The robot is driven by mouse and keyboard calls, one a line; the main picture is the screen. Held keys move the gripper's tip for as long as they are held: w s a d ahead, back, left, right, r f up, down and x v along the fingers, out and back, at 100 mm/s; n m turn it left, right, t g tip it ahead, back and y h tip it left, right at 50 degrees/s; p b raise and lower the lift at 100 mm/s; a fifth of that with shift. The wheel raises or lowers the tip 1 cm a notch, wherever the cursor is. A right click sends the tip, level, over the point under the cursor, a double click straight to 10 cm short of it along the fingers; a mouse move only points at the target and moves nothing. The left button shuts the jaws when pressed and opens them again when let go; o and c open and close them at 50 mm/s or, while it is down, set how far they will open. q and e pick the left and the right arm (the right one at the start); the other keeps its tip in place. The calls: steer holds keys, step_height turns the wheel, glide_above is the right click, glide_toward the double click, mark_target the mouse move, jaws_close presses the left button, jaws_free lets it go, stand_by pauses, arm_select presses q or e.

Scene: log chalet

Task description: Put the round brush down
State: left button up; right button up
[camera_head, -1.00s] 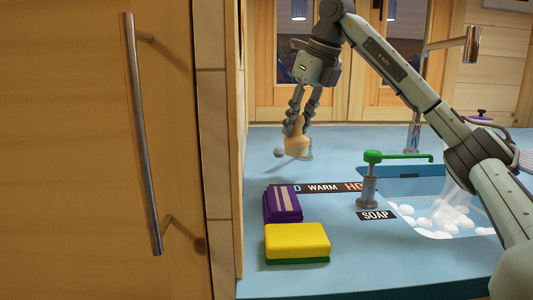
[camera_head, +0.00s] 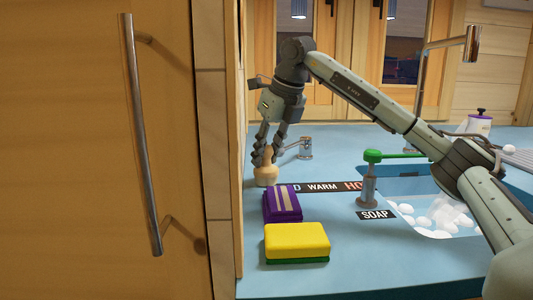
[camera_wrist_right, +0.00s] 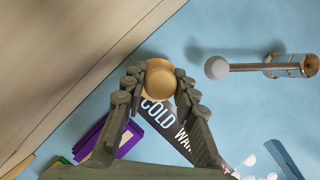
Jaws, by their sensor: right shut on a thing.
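The round brush (camera_head: 266,176), a pale wooden knob shape, is upright between the fingers of my right gripper (camera_head: 265,157), which is shut on it. In the head view its lower end is at or very near the blue counter, just behind the purple cloth; I cannot tell whether it touches. In the right wrist view the round tan top of the brush (camera_wrist_right: 159,80) sits between both fingers (camera_wrist_right: 159,88), beside the COLD lettering. Its underside is hidden there. My left gripper is in neither view.
A tap lever with a ball end (camera_wrist_right: 217,67) is close by. The green-topped soap pump (camera_head: 369,180) and the sink (camera_head: 381,192) are right. A wooden cabinet (camera_head: 70,150) borders the left.

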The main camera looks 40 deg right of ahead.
steer(key=shift+f, duration=0.1)
steer(key=o, duration=1)
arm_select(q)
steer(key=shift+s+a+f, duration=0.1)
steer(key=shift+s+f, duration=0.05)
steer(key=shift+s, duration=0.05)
arm_select(e)
steer(key=shift+s+r, duration=0.1)
steer(key=shift+r, duration=0.35)
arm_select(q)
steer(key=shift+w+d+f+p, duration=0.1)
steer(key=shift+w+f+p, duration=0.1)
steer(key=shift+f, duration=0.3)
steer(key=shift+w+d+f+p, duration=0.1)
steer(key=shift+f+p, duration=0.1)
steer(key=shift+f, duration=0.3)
arm_select(e)
steer(key=v, duration=1.1)
steer(key=shift+s+r, duration=0.1)
steer(key=shift+r, duration=0.1)
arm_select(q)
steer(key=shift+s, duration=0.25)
